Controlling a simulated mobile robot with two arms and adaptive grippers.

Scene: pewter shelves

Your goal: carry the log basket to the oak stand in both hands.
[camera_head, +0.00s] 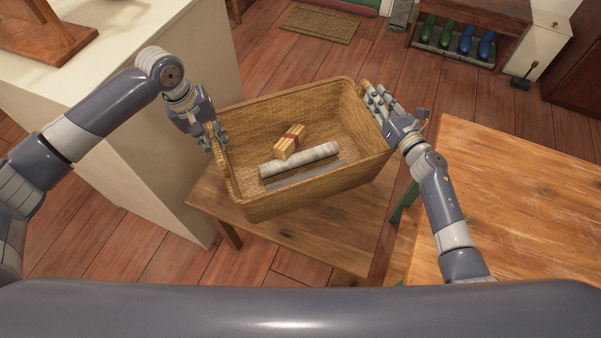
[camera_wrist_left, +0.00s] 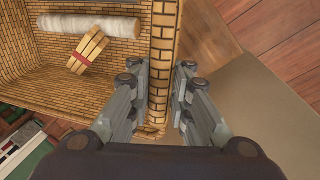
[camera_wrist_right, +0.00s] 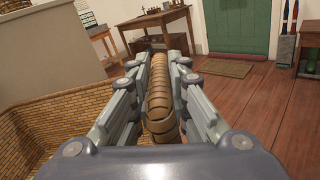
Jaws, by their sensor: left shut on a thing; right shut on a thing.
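The log basket (camera_head: 255,116) is a large woven wicker box, roughly level, in the middle of the head view. Inside lie a pale log (camera_head: 300,160), a grey bar (camera_head: 305,175) and a bundle of sticks with a red band (camera_head: 289,143). My left gripper (camera_head: 217,138) is shut on its left rim, and the left wrist view shows the wicker wall (camera_wrist_left: 163,50) between the fingers. My right gripper (camera_head: 376,103) is shut on the right rim, a rounded wicker edge (camera_wrist_right: 160,95) in the right wrist view. A low wooden stand (camera_head: 330,240) shows under the basket; I cannot tell if they touch.
A pale cabinet or counter (camera_head: 150,130) stands close on the left, with a wooden object (camera_head: 45,35) on top. A wooden table (camera_head: 520,200) is close on the right. A doormat (camera_head: 320,25) and a boot rack (camera_head: 455,50) are at the back. Plank floor lies behind the basket.

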